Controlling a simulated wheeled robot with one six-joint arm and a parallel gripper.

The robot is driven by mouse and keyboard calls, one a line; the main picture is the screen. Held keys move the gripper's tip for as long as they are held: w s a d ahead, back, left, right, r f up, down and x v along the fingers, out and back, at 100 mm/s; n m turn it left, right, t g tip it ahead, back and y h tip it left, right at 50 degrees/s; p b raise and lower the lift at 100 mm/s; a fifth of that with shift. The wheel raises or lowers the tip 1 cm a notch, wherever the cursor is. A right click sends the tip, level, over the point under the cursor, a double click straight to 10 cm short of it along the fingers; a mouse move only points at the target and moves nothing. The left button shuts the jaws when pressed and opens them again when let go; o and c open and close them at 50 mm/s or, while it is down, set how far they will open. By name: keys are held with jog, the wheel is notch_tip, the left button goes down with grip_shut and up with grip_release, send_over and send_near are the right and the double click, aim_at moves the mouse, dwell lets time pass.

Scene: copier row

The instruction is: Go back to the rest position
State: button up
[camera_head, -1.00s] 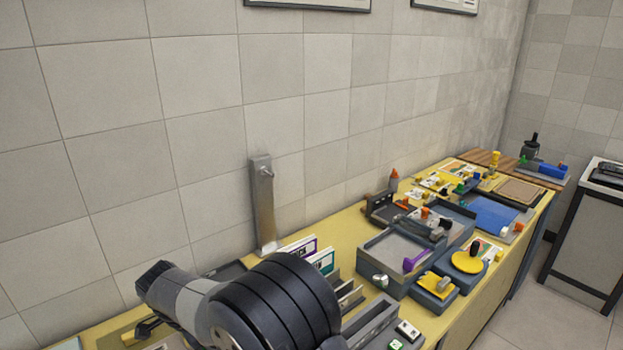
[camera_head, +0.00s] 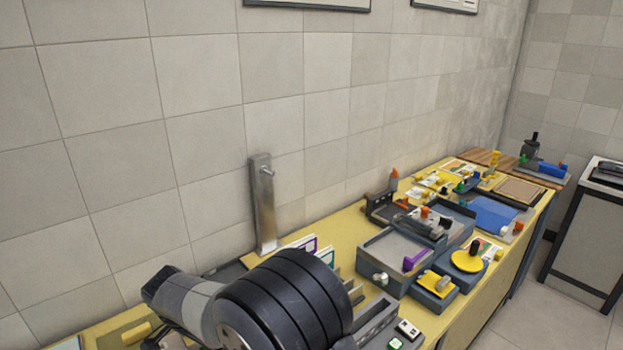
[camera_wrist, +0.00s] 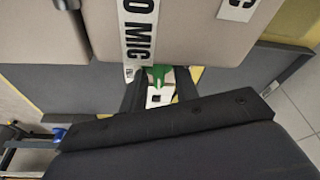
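My arm's black ringed joint and grey link cross the bottom of the head view, over the near part of the yellow bench top (camera_head: 340,241). My gripper is out of sight there. In the wrist view, two dark parts that look like the fingers of my gripper (camera_wrist: 160,90) stand apart beyond a dark bar. A small green and white thing (camera_wrist: 158,84) shows between them. I cannot tell whether it is held or lies beyond them.
Grey trays (camera_head: 395,250) with small coloured parts, a yellow disc (camera_head: 467,262) and a blue mat (camera_head: 492,212) crowd the bench to the right. A metal post (camera_head: 263,205) stands by the tiled wall. Beige labelled panels (camera_wrist: 185,35) fill the top of the wrist view.

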jog(key=shift+n, duration=1.2)
jog(key=shift+y, duration=0.3)
jog(key=shift+r, duration=0.1)
